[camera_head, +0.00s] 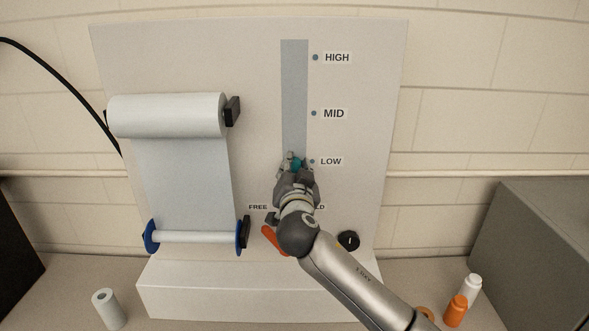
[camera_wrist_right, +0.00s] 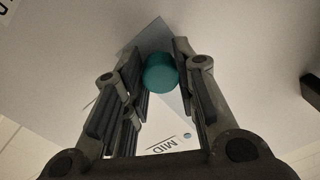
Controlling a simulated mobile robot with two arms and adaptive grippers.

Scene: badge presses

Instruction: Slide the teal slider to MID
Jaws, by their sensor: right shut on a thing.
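The teal slider (camera_head: 297,162) is a round knob in the grey vertical track (camera_head: 294,90) on the upright pale panel. It sits at the lower part of the track, level with the LOW label (camera_head: 331,161) and below the MID label (camera_head: 334,113). My right gripper (camera_head: 294,165) is at the slider and covers part of it. In the right wrist view the teal knob (camera_wrist_right: 161,73) lies between the two fingers, which are shut on it. The MID label (camera_wrist_right: 160,146) also shows there, near the bottom. My left gripper is not in view.
A white roll (camera_head: 167,115) with a hanging sheet is on the panel's left. A red lever (camera_head: 272,240) and a black knob (camera_head: 348,240) are low on the panel, beside my right arm. The track above the slider is clear.

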